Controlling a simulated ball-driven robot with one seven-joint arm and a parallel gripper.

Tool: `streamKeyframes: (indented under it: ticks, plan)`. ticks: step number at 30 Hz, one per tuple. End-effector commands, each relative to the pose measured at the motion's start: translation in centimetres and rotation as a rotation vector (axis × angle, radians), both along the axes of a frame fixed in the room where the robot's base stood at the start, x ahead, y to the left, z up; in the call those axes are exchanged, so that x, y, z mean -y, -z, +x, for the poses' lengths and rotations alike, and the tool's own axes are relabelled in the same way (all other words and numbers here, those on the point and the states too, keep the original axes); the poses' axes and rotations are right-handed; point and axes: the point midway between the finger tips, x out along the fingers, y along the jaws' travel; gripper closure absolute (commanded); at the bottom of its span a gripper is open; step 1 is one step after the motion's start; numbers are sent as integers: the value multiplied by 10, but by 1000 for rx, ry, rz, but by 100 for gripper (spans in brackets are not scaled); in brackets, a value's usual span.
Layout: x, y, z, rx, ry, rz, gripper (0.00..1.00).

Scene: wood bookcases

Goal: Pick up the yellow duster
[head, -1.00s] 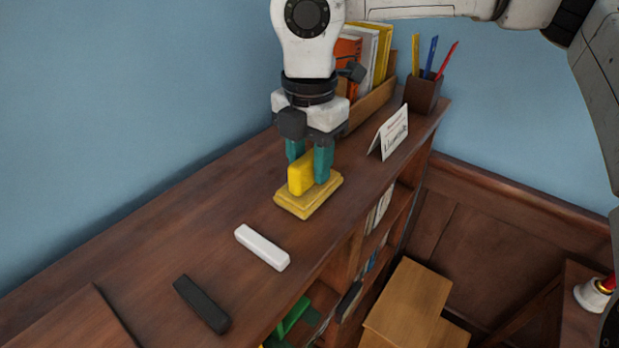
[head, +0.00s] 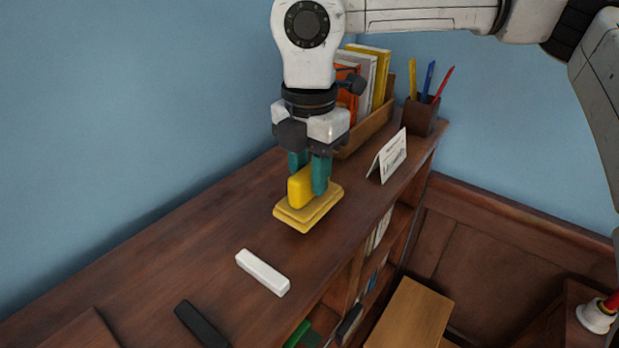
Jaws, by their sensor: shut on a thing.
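The yellow duster (head: 300,189) is a small bright yellow block in the middle of the head view. It is at a stepped, paler yellow base (head: 316,214) on the bookcase top. My gripper (head: 309,178) points down from above, with teal fingers shut on the yellow duster, one on each side. The duster is upright between the fingers. I cannot tell whether its underside touches the base.
A white bar (head: 263,272) and a black bar (head: 200,325) lie on the bookcase top (head: 170,262) nearer me. Behind the gripper are a wooden book holder (head: 368,130), a folded card (head: 392,156) and a pencil cup (head: 421,115). A blue wall runs along the left.

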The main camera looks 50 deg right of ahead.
Motion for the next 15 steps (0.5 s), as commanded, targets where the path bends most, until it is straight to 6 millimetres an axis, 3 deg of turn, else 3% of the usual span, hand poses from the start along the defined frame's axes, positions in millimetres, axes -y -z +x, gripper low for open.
streamKeyframes:
  ticks: [10, 15]
  plan:
    - [-31, -69, -37, 2, -3, -4, 100]
    - [-57, -83, -68, 0, -4, -4, 100]
